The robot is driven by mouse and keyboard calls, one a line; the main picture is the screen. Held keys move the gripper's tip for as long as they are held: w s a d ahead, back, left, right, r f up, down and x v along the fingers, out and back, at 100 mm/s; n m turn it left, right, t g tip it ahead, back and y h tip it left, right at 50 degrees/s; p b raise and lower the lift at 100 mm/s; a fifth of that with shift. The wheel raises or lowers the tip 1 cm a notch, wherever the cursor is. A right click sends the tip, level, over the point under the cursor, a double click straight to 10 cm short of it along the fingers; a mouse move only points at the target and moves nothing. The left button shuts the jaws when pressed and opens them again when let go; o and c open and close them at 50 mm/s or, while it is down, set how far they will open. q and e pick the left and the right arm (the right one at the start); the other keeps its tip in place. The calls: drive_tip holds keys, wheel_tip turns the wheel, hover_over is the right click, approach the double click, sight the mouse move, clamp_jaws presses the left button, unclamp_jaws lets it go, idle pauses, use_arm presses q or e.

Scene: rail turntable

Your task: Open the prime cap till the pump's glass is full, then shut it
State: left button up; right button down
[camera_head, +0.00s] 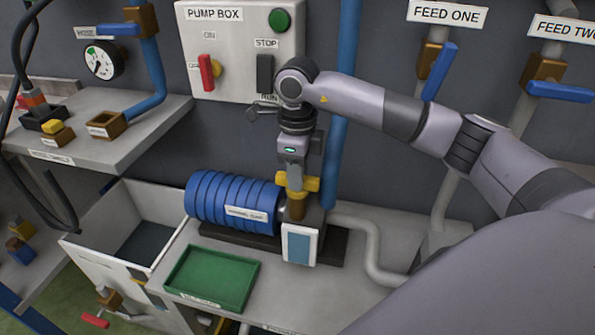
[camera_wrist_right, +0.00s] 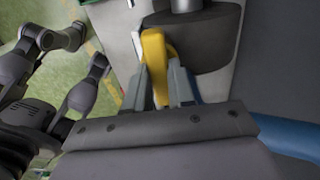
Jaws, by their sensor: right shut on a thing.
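The prime cap (camera_head: 312,184) is a yellow cross-shaped handle on top of the pump's grey metal body, right of the ribbed blue motor (camera_head: 232,202). My right gripper (camera_head: 294,183) points down at it from above. In the right wrist view the two fingers (camera_wrist_right: 158,88) are shut on the yellow cap (camera_wrist_right: 155,62), one on each side. The pump's glass (camera_head: 298,248) is a window in a white frame on the pump's front. Blue shows over most of the window; I cannot tell the exact level. I cannot make out my left gripper in either view.
A pump box (camera_head: 228,35) with a red lever and a dark switch is on the wall behind. A green tray (camera_head: 212,278) lies in front of the motor. A grey pipe (camera_head: 373,250) leaves the pump's right side. A white open bin (camera_head: 112,225) stands at left.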

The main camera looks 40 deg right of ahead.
drive_tip(key=shift+r, duration=0.1)
idle(0.3)
drive_tip(key=c, duration=1)
unclamp_jaws()
drive_tip(key=shift+o, duration=0.2)
drive_tip(key=shift+r, duration=3.55)
